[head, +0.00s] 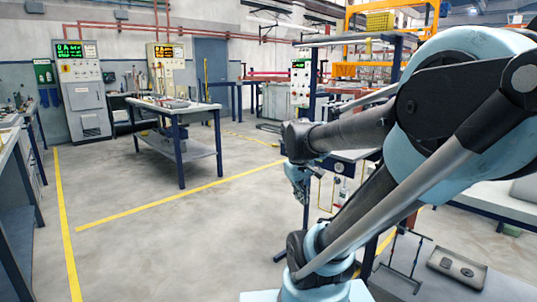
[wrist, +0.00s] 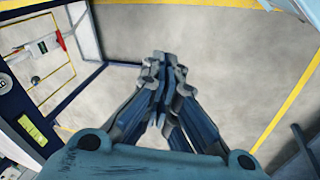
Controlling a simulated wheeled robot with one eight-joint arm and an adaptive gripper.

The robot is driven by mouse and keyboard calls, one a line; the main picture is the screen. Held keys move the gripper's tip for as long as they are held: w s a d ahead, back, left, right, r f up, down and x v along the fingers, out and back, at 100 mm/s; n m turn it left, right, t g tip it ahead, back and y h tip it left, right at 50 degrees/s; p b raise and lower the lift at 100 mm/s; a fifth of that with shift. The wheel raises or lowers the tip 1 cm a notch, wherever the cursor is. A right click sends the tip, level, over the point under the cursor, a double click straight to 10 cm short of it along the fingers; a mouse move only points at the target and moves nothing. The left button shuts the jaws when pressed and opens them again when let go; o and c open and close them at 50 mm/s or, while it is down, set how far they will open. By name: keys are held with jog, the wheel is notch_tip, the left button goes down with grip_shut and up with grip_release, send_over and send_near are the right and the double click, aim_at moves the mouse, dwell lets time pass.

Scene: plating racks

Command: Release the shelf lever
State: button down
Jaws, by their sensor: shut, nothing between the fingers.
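My gripper (wrist: 163,62) is shut and empty in the wrist view, its two blue-grey fingers meeting over bare grey floor. In the head view my gripper (head: 302,196) hangs below the wrist, close to the left side of a blue-framed workstation (head: 310,100). I cannot pick out the shelf lever for certain in either view. A pale fitting with a red end (wrist: 60,40) shows at the upper left of the wrist view, apart from the fingers. My arm hides part of the workstation in the head view.
A blue-legged table (head: 181,150) with a lower shelf stands at middle left. Control cabinets (head: 84,95) stand at the back wall. A workbench (head: 15,200) runs along the left edge. The floor between them is open, with yellow lines (head: 180,205).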

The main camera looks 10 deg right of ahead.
jog(key=w+a+r+n+t+h, duration=0.1)
jog(key=w+r+n+h, duration=0.3)
jog(key=w, duration=1)
jog(key=w+r+n+t, duration=0.1)
jog(key=w+r+n, duration=0.3)
jog(key=w, duration=1)
jog(key=w+a+f+n+h, duration=0.1)
jog(key=w+a+f+n, duration=0.2)
jog(key=w, duration=0.6)
jog(key=w+a+f+n+t+h, duration=0.1)
jog(key=w+a+f+n, duration=0.2)
jog(key=w, duration=0.6)
jog(key=w+a+f+n+t, duration=0.1)
jog(key=w+a+f+n, duration=0.2)
jog(key=w, duration=0.6)
jog(key=shift+a+f+n+h, duration=0.15)
jog(key=shift+a+n+h, duration=0.35)
jog(key=shift+n, duration=0.7)
jog(key=w+d+f, duration=0.1)
jog(key=w+d, duration=0.4)
jog(key=d, duration=0.2)
jog(key=shift+w+d+f, duration=0.2)
jog(key=shift+d+f, duration=0.05)
jog(key=shift+f, duration=0.15)
